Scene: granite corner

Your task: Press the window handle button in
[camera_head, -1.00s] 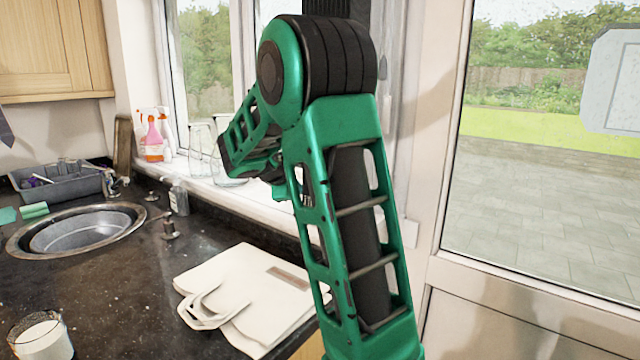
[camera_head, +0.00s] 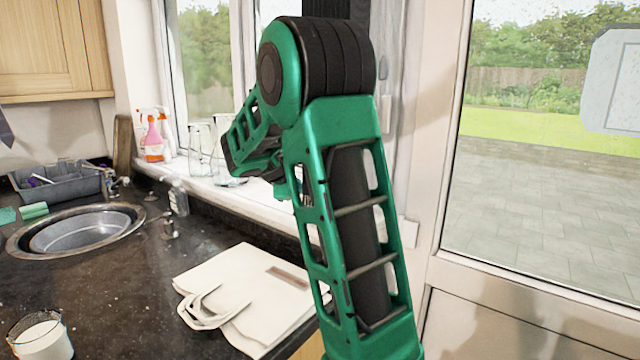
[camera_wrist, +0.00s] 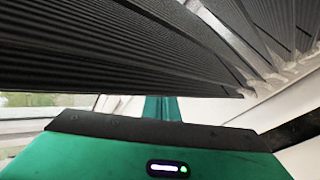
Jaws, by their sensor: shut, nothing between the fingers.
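The window (camera_head: 208,75) stands behind the sink counter, and my raised green arm covers its right part. I cannot make out the window handle or its button in either view. My forearm reaches down and left behind the upper arm, in front of the window and above the sill. The gripper's fingers are hidden behind my arm in the head view. In the wrist view I see a green housing with a small light, which is mine, and no fingertips I can make out.
Spray bottles (camera_head: 152,140) and clear glasses (camera_head: 200,140) stand on the sill (camera_head: 215,185). A pale bag (camera_head: 245,290) lies on the dark counter (camera_head: 120,280), near the sink (camera_head: 85,232). A glazed door (camera_head: 540,190) is at right. Dark ribbed material (camera_wrist: 130,50) fills the wrist view's upper part.

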